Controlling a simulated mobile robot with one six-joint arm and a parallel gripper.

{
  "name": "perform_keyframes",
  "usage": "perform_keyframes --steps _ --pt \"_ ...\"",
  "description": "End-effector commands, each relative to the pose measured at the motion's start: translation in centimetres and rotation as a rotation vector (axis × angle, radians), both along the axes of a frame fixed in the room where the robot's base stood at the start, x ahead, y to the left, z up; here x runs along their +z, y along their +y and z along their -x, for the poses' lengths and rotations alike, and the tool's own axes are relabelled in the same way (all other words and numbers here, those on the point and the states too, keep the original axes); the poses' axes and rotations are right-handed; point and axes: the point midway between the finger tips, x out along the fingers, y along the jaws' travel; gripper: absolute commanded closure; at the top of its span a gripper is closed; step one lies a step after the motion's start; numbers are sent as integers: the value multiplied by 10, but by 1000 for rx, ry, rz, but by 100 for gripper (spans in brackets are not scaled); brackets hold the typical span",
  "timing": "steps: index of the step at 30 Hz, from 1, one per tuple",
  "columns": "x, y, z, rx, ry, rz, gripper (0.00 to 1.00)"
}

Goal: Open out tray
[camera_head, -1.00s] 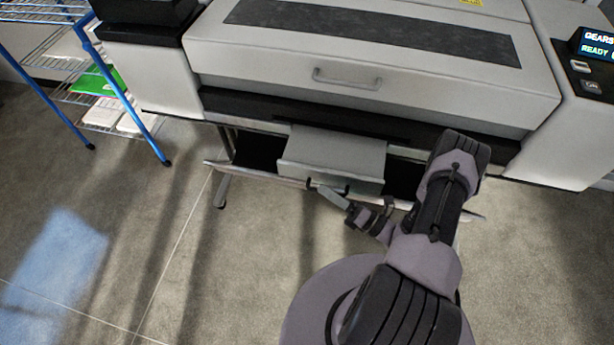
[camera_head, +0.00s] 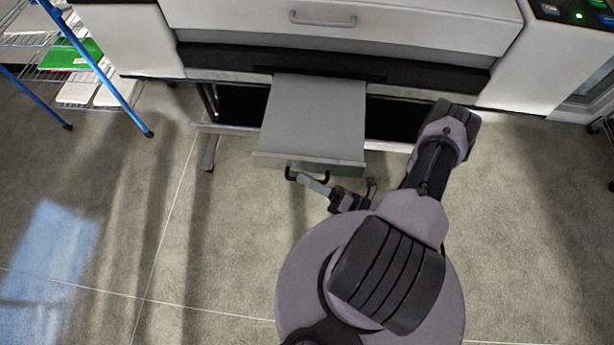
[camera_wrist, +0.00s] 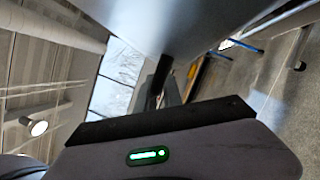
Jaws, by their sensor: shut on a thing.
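The out tray (camera_head: 315,120) is a flat grey panel that sticks out from the slot under the large white printer (camera_head: 400,18). Its front lip hangs down, with a dark handle (camera_head: 291,176) below it. My gripper (camera_head: 308,180) is at the front of the tray and shut on this handle. In the wrist view the tray's grey underside (camera_wrist: 190,25) fills the top middle, and a dark bar, probably the handle, runs down towards my gripper (camera_wrist: 160,100). The exact grip on the handle is too small to make out.
A blue-framed wire shelf (camera_head: 105,75) with papers and a green folder stands at the left. A metal stand foot (camera_head: 209,152) shows left of the tray. The concrete floor (camera_head: 110,220) in front and to the left is clear.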

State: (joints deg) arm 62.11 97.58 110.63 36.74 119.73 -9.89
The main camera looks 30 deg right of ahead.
Motion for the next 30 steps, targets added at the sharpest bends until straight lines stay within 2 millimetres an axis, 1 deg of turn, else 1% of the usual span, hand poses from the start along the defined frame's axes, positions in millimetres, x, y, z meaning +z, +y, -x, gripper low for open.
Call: perform_keyframes --steps 5,6,7,19,22,26,30 --pt "0 -2 -1 -5 0 0 100" --pt "0 -2 -1 -5 0 0 85" --pt "0 -2 -1 -5 0 1 80" --pt "0 -1 0 -2 0 0 80" --pt "0 -3 2 -4 -1 1 80" --pt "-3 -15 16 -9 -1 0 80" --pt "-10 -33 42 -12 -1 2 80"
